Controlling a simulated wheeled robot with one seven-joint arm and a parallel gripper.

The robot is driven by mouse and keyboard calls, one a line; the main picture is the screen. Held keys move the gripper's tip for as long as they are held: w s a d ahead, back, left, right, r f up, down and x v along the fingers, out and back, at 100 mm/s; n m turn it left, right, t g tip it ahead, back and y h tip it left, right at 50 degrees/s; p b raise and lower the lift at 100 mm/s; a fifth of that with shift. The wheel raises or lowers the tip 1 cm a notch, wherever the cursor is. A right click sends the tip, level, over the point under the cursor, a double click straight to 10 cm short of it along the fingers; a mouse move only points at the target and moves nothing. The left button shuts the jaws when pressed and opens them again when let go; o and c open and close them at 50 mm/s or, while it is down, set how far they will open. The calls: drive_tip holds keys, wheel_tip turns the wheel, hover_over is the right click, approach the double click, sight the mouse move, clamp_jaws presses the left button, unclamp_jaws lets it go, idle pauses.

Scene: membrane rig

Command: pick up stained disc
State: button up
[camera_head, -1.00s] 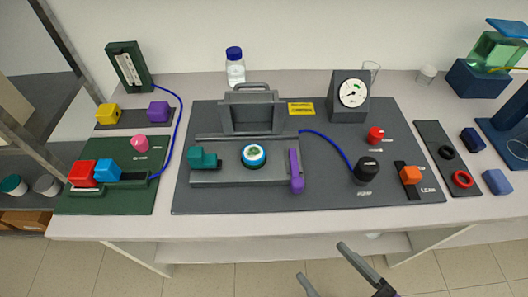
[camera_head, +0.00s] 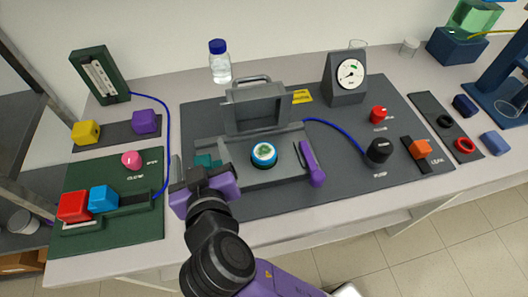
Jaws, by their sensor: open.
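The stained disc (camera_head: 264,153) is a small round piece with a blue rim, a white ring and a dark greenish middle. It sits on the grey membrane rig (camera_head: 277,174), in front of the raised lid (camera_head: 258,110). My gripper (camera_head: 199,160) is open and empty, to the left of the disc and apart from it. Its fingers point toward the back of the table and partly cover the teal block (camera_head: 208,161). The disc itself is in full view.
A purple lever (camera_head: 311,164) stands close to the right of the disc. A blue tube (camera_head: 340,130) runs to the black pump knob (camera_head: 379,150). A gauge (camera_head: 347,80) stands behind. Red and blue blocks (camera_head: 103,199) lie on the green panel at left.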

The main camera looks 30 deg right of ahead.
sight(264, 151)
drive_tip(key=d+m+h, duration=0.1)
drive_tip(key=d+m+g+h, duration=0.1)
drive_tip(key=s+d+m+g+h, duration=0.1)
drive_tip(key=m, duration=0.1)
drive_tip(key=shift+s+r, duration=0.1)
drive_tip(key=shift+r, duration=0.2)
drive_tip(key=s+d+f+m+g+h, duration=0.1)
drive_tip(key=d, duration=0.1)
drive_tip(key=s+d+f+m+g+h, duration=0.1)
drive_tip(key=s+d+m, duration=0.1)
drive_tip(key=s+d+m+g+h, duration=0.1)
drive_tip(key=d+m+g, duration=0.1)
drive_tip(key=shift+s+d+f, duration=0.1)
drive_tip(key=shift+s+f, duration=0.2)
drive_tip(key=shift+f, duration=0.1)
drive_tip(key=shift+f+p+x, duration=0.2)
drive_tip(key=shift+p+x, duration=0.2)
drive_tip(key=shift+x, duration=1.05)
drive_tip(key=shift+f+p+x, duration=0.2)
drive_tip(key=shift+p+x, duration=0.2)
drive_tip(key=shift+x, duration=1.05)
drive_tip(key=shift+s, duration=0.15)
drive_tip(key=c, duration=1.4)
drive_tip(key=shift+c, duration=0.2)
drive_tip(key=shift+r, duration=0.2)
